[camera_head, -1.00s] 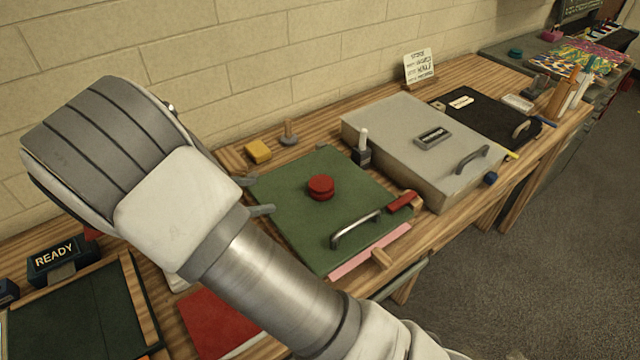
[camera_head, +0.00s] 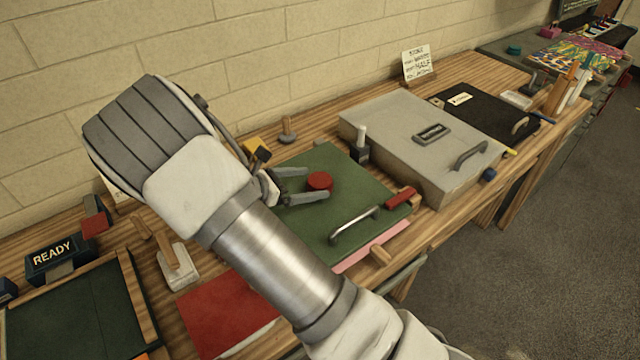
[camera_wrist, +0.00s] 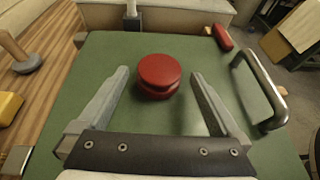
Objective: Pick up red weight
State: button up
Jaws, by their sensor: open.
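The red weight (camera_head: 319,181) is a round, two-tiered disc on the green lid (camera_head: 370,190), which has a metal handle (camera_head: 354,225).
A grey lidded box (camera_head: 400,122) with a handle stands right of the green lid. A dark knobbed post (camera_head: 360,147) and a red-handled item (camera_head: 400,198) sit by the lid's right edge.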

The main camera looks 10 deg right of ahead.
jog(key=shift+x, duration=1.3)
jog(key=shift+r, duration=0.1)
grip_shut()
